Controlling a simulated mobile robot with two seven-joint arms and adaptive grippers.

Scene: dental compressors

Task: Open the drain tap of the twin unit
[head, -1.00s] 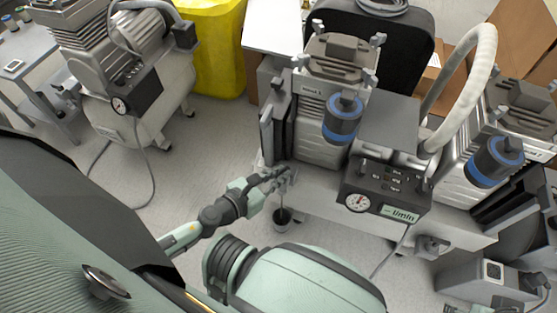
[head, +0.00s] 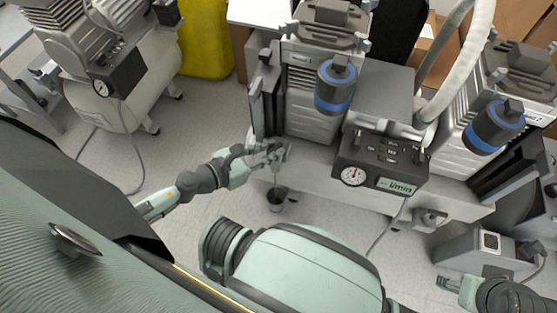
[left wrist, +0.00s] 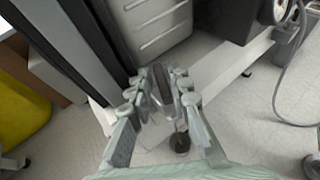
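The twin unit (head: 330,165) has two compressor heads on one pale tank, with a gauge panel (head: 380,165) at its front. My left gripper (head: 272,153) is at the tank's left end. In the left wrist view, its fingers (left wrist: 161,92) stand apart on either side of a narrow grey lever-like part (left wrist: 161,84), apparently the drain tap. I cannot tell whether they touch it. In the head view the fingers hide most of that part. A small dark cup (head: 276,198) stands on the floor below; it also shows in the left wrist view (left wrist: 180,143). My right gripper (head: 447,284) is at the lower right, its fingers too small to judge.
Another compressor (head: 125,95) stands at the left with a hanging cable. A yellow bin (head: 206,40) is behind. A grey box (head: 485,250) is on the right near my right arm. Open floor lies left of the cup.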

